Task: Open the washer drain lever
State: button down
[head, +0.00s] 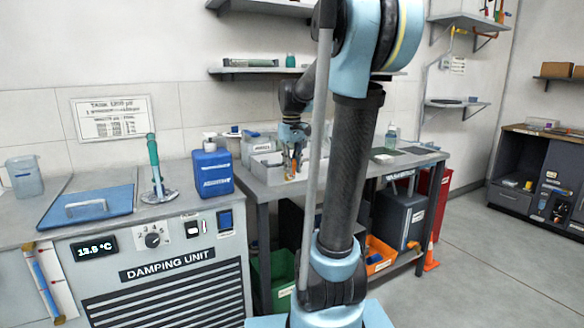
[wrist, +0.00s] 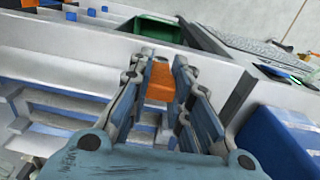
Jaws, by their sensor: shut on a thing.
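My gripper (head: 293,162) is at the grey bench unit with compartments (head: 268,182), which may be the washer. In the wrist view, my gripper (wrist: 162,100) has its two fingers on either side of an orange block-like piece (wrist: 160,80) and is shut on it. This piece looks like the drain lever's handle, but the rest of the lever is hidden by the fingers. The piece lies near the unit's pale rim (wrist: 95,45). In the head view it is too small to make out clearly.
A blue jug (head: 212,172) stands left of my gripper and shows close by in the wrist view (wrist: 275,140). The damping unit (head: 165,265) stands front left. A green bin (wrist: 155,28) lies beyond the rim. Shelves hang above the bench. The floor at right is clear.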

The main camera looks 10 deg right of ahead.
jog(key=shift+a+h, duration=0.15)
jog(key=shift+h, duration=0.25)
jog(key=h, duration=0.1)
jog(key=a+t+h, duration=0.1)
jog(key=h, duration=0.2)
jog(key=shift+s+a+f+t, duration=0.25)
jog(key=shift+s+a+t, duration=0.05)
jog(key=shift+a, duration=0.05)
jog(key=shift+s+a+f+t+h, duration=0.15)
jog(key=shift+a+f+t+h, duration=0.15)
jog(key=shift+h, duration=0.65)
jog(key=shift+s+a+f+t+h, duration=0.1)
jog(key=shift+a+f+t+h, duration=0.15)
jog(key=shift+h, duration=0.7)
jog(key=c, duration=1.5)
grip_release()
